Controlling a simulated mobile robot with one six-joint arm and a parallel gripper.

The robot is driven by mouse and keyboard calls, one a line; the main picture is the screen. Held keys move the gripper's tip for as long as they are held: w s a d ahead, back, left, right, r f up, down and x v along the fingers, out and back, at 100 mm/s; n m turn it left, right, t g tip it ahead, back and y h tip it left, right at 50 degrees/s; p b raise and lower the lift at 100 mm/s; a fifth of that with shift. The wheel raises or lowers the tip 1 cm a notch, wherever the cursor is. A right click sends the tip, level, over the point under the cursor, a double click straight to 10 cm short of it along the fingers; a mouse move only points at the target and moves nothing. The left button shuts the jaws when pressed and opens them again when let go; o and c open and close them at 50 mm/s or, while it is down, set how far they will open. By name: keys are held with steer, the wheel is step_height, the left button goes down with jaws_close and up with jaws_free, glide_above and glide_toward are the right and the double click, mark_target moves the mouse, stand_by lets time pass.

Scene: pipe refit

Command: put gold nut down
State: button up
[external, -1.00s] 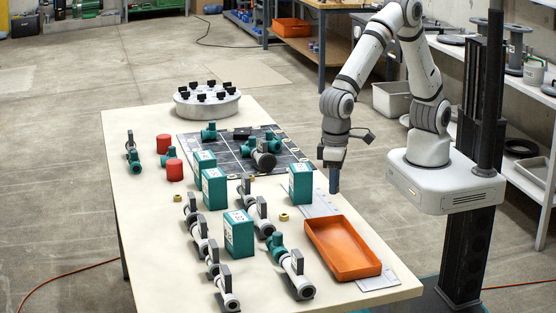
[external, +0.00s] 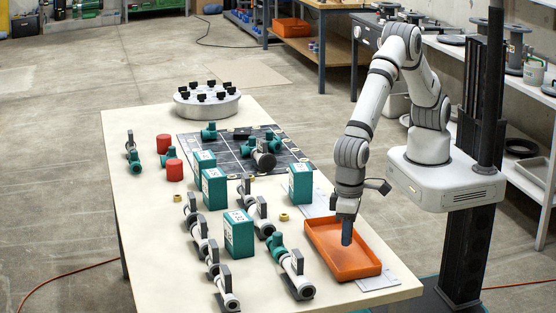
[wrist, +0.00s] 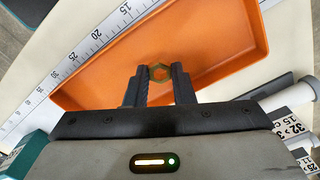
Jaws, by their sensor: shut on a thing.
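In the wrist view the gold nut (wrist: 159,73), a hexagonal ring, sits between the tips of my gripper (wrist: 158,76). The two dark fingers are shut on it. Behind it is the orange tray (wrist: 205,50), a shallow open box. In the external view my gripper (external: 347,242) points down over the orange tray (external: 338,272), and the nut is too small to make out there. The tray floor looks empty around the fingers. I cannot tell the exact height of the nut above it.
A white ruler (wrist: 82,52) runs beside the tray in the wrist view. Teal boxes (external: 239,234) and grey-white valve fittings (external: 296,275) stand left of the tray. Another gold nut (external: 283,217) lies on the table. A dark gridded mat (external: 222,156) lies farther back.

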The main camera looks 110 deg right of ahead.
mark_target(346, 254)
steer(key=shift+f, duration=1.6)
steer(key=o, duration=0.9)
steer(key=shift+o, duration=0.2)
steer(key=shift+r, duration=0.1)
step_height(346, 254, up, 12)
steer(key=shift+b, duration=0.35)
steer(key=shift+d+r, duration=0.1)
steer(key=shift+r, duration=0.05)
